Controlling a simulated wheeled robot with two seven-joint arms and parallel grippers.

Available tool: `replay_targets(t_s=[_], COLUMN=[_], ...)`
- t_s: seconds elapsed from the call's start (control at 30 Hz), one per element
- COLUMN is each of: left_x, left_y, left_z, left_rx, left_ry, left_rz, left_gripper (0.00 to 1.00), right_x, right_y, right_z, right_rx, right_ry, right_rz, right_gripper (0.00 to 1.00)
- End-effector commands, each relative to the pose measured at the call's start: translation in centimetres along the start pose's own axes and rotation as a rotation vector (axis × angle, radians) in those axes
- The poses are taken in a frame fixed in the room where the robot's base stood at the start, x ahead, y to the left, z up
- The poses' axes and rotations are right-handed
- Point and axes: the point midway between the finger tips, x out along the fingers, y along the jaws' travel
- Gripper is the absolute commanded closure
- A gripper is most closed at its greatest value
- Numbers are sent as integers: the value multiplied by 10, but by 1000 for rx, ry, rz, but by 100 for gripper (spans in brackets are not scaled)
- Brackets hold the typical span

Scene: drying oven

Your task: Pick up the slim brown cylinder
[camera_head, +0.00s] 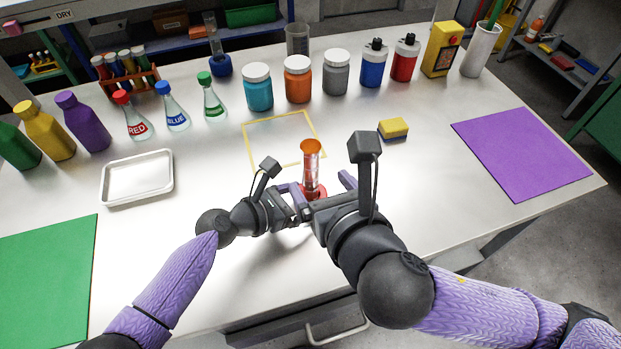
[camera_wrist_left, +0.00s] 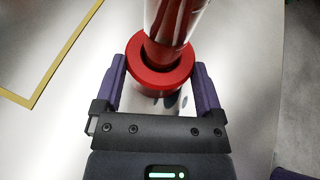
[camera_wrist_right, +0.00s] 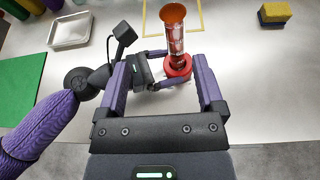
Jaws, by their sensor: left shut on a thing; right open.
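The slim cylinder (camera_head: 311,165) has a brown-orange rim, a clear reddish tube and a red round base. It stands upright near the table's middle. In the left wrist view its red base (camera_wrist_left: 160,82) sits between the purple fingers of my left gripper (camera_wrist_left: 159,68), which is shut on it. My right gripper (camera_wrist_right: 160,68) is open and empty, its fingers spread on the near side of the cylinder. In the right wrist view the cylinder (camera_wrist_right: 175,42) shows beyond and between those fingers. In the head view my right arm partly hides the base.
A yellow-framed square (camera_head: 262,124) lies behind the cylinder, with a yellow sponge (camera_head: 393,128) to the right. A white tray (camera_head: 137,178), green mat (camera_head: 45,275) and purple mat (camera_head: 520,155) lie around. Several bottles and jars (camera_head: 298,80) line the back.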

Motion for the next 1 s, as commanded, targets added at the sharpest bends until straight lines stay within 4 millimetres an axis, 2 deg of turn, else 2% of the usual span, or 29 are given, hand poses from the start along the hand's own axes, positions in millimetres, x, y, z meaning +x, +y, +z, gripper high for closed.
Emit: replay_targets(t_s=[0.07,0.3,0.43,0.63,0.73,0.9,0.97,1.0], left_x=[0,0,0,0,0,0,0,0], left_y=[0,0,0,0,0,0,0,0], left_z=[0,0,0,0,0,0,0,0], left_rx=[0,0,0,0,0,0,0,0], left_ry=[1,0,0,0,0,0,0,0], left_rz=[0,0,0,0,0,0,0,0], left_gripper=[69,69,69,69,69,69,69,69], right_x=[2,53,70,109,116,116,116,116], right_y=[-8,-13,-14,-18,-19,-19,-19,-19], right_z=[3,6,7,9,9,9,9,9], right_rx=[-29,-36,-36,-34,-34,-34,-34,-34], right_ry=[-21,-29,-28,-27,-28,-28,-28,-28], right_rz=[-40,-52,-50,-50,-49,-48,-48,-48], right_gripper=[14,14,14,14,14,14,24,33])
